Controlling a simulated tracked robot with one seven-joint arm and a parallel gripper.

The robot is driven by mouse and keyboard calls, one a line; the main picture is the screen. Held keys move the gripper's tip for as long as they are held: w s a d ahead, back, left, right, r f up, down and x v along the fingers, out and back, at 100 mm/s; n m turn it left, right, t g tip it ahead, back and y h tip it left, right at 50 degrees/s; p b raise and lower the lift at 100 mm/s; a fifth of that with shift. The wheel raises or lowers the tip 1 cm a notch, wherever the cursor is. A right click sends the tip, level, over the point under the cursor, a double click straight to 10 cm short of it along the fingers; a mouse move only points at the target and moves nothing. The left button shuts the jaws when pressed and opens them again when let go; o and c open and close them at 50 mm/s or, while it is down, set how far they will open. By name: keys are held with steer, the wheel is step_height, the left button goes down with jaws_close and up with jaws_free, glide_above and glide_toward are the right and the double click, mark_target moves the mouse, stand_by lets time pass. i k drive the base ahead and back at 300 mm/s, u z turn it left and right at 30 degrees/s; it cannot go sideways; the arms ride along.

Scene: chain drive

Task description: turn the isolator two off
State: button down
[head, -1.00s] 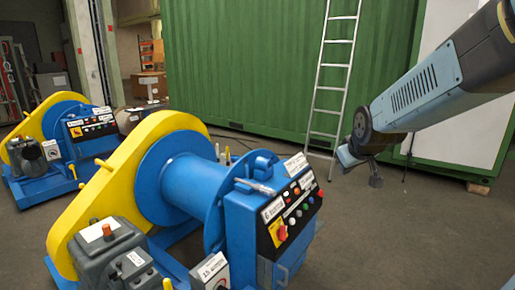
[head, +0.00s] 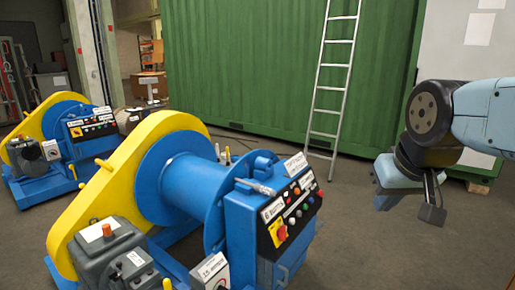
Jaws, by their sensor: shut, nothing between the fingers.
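The near blue winch (head: 190,190) carries a sloped control panel (head: 292,213) at its right end. A red-and-yellow rotary switch (head: 279,233) sits low on that panel. A grey switch box (head: 213,273) stands at the bottom edge. The far winch (head: 62,118) at the left has a similar panel with a small yellow switch (head: 76,132) and a grey box (head: 51,150). The labels are too small to tell which is isolator two. My gripper (head: 432,214) is shut and empty, pointing down in the air to the right of the near winch, apart from it.
A silver ladder (head: 333,85) leans on a green container (head: 260,70) behind. A yellow chain guard (head: 120,185) and a grey motor housing (head: 110,255) are on the near winch's left. Floor between the panel and my arm is clear.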

mark_target(281, 233)
steer(key=z, duration=0.9)
steer(key=i, duration=1.35)
steer(key=u, duration=1.35)
steer(key=i, duration=0.6)
steer(key=z, duration=0.25)
steer(key=k, duration=0.55)
